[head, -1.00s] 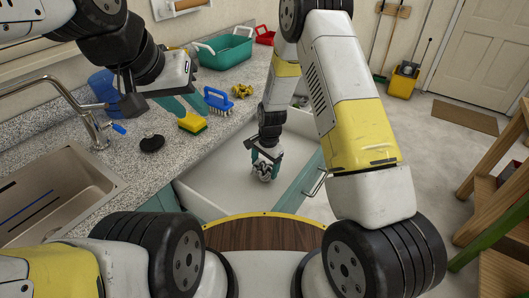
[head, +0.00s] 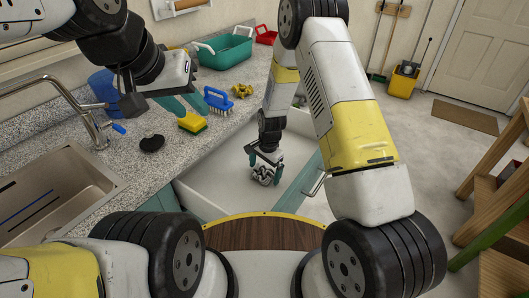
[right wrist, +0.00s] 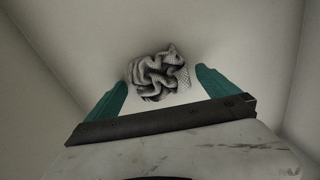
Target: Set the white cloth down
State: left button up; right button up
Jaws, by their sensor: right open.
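The white cloth (head: 263,177) is a crumpled bundle with dark folds on the pale floor of the open drawer. It also shows in the right wrist view (right wrist: 158,75), beyond and between the fingertips, with a gap on each side. My right gripper (head: 265,163) is open just above the cloth, its teal fingers spread and holding nothing. My left gripper (head: 188,108) is over the counter by the sponge, its teal fingers apart and empty.
The open drawer (head: 215,190) has free floor around the cloth. On the counter are a yellow-green sponge (head: 193,122), a blue brush (head: 217,99), a black disc (head: 152,144) and a teal basin (head: 226,52). The sink (head: 55,190) is at left.

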notch_tip(320, 180, up, 11)
jog(key=d, duration=0.1)
notch_tip(320, 180, up, 10)
jog(key=n+t, duration=0.1)
send_over(267, 173)
jog(key=s+d, duration=0.1)
jog(key=d, duration=0.2)
jog(key=s+d+r+n+t+y, duration=0.1)
jog(key=s+d+r, duration=0.1)
jog(key=r, duration=0.3)
jog(key=s+d+r+n, duration=0.1)
jog(key=s+d+r, duration=0.15)
jog(key=r, duration=0.25)
jog(key=s+d+r+n+t, duration=0.1)
jog(key=s+d+r+n, duration=0.2)
jog(key=s+r, duration=0.2)
jog(key=s+d+r+n+t, duration=0.2)
jog(key=s+r, duration=0.4)
jog(key=s, duration=0.6)
jog(key=shift+s+d+r+n, duration=0.2)
jog(key=shift+s+d+n, duration=0.1)
jog(key=shift+d+n, duration=0.1)
